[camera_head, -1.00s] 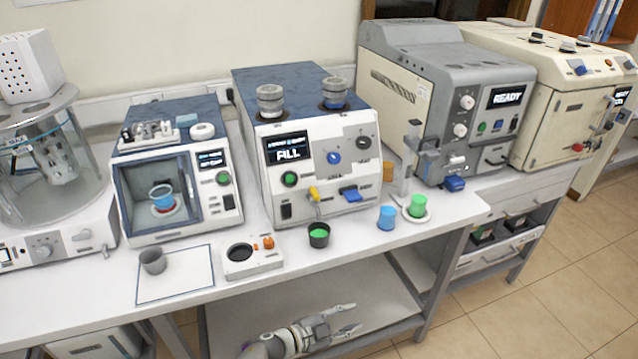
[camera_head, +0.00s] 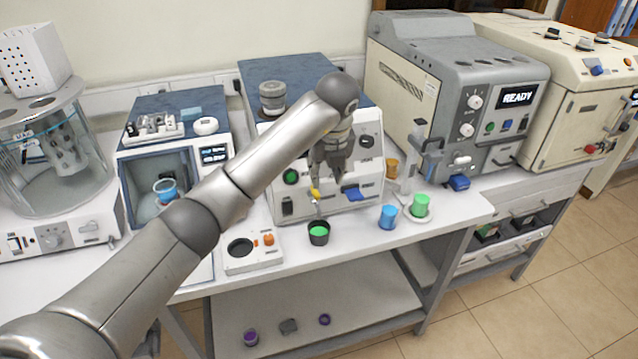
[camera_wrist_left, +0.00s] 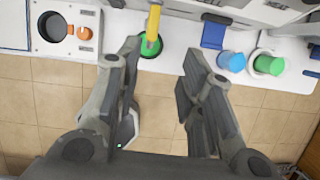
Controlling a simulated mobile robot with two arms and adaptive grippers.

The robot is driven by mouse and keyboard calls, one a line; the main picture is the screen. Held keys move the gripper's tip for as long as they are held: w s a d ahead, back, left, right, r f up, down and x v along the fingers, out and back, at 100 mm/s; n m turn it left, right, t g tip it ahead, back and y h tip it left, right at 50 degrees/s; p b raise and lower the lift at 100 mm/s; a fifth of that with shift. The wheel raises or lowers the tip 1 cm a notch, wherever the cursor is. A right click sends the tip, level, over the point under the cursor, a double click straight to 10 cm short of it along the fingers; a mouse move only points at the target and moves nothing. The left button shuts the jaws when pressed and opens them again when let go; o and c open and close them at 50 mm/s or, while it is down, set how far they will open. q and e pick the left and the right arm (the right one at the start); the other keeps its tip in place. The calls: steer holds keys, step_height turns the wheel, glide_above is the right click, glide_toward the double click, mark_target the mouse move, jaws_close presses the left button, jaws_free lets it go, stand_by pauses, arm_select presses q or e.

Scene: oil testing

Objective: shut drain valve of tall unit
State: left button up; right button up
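The drain valve has a yellow lever (camera_head: 316,194) on the lower front of the white unit with a blue top (camera_head: 372,152). In the left wrist view the yellow lever (camera_wrist_left: 154,22) stands upright in the picture. A black cup with green inside (camera_head: 319,232) stands below the valve; it also shows in the left wrist view (camera_wrist_left: 150,45). My left gripper (camera_head: 330,170) points down in front of the unit, just above the lever. In the left wrist view its fingers (camera_wrist_left: 160,65) are spread and empty, with the lever beyond them. My arm hides the unit's display.
A blue cup (camera_head: 387,217) and a green cup (camera_head: 419,206) on a white dish stand to the right. A blue lever (camera_head: 356,193) sits right of the yellow one. A white block with a dark well (camera_head: 262,257) lies to the left. The table edge is close in front.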

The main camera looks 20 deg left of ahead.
mark_target(316, 192)
arm_select(q)
steer(key=shift+y, duration=0.3)
steer(key=p+x, duration=0.1)
steer(key=x, duration=0.1)
steer(key=a+p+x, duration=0.1)
steer(key=x, duration=0.2)
steer(key=p+x, duration=0.2)
steer(key=x, duration=0.1)
steer(key=shift+w+a, duration=0.3)
steer(key=shift+w, duration=0.05)
steer(key=shift+w+a+f, duration=0.1)
steer(key=shift+w+f, duration=0.05)
steer(key=shift+f, duration=0.35)
jaws_close()
